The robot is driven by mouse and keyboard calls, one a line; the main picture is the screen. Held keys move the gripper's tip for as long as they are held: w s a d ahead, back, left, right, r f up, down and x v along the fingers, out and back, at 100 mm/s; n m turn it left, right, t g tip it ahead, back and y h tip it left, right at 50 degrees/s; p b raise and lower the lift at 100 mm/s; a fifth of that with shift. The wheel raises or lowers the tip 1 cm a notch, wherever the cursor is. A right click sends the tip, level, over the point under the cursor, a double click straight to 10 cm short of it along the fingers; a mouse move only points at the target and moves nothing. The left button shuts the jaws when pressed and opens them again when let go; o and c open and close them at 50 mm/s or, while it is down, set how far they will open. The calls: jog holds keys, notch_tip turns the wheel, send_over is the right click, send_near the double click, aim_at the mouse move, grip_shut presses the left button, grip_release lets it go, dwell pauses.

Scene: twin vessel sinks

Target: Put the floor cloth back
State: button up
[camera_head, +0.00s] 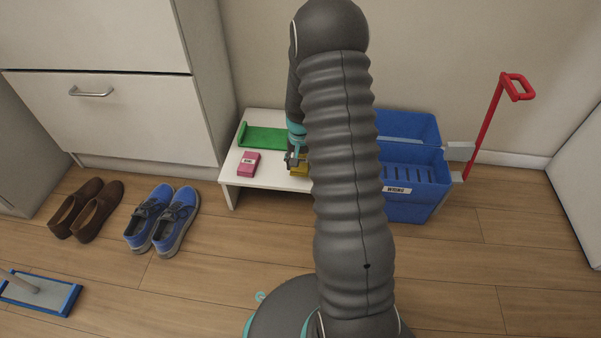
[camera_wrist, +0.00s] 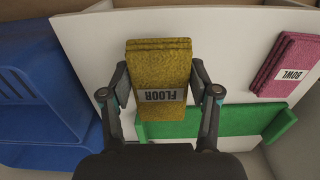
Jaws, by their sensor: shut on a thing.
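The floor cloth (camera_wrist: 160,70) is a folded yellow cloth with a "FLOOR" label, upside down in the wrist view. My gripper (camera_wrist: 160,88) has a finger on each side of it and is shut on it. In the head view, my gripper (camera_head: 294,158) is over the right part of a low white bench (camera_head: 229,176), and a bit of the yellow cloth (camera_head: 299,169) shows beside my arm, which hides the rest. I cannot tell whether the cloth touches the bench. A green piece with a raised end (camera_head: 262,138) is at the bench's back.
A pink cloth (camera_head: 249,163) labelled "BOWL" lies on the bench, left of my gripper. A blue wringer bucket (camera_head: 418,197) with a red handle (camera_head: 489,126) stands to the right. Brown shoes (camera_head: 86,210), blue shoes (camera_head: 162,220) and a flat mop (camera_head: 38,292) are on the floor at left.

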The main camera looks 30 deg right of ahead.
jog(key=shift+f+b, duration=0.35)
jog(key=shift+f, duration=1.65)
jog(key=shift+f, duration=0.2)
jog(key=o, duration=1.4)
jog(key=shift+o, duration=0.2)
jog(key=shift+r, duration=0.1)
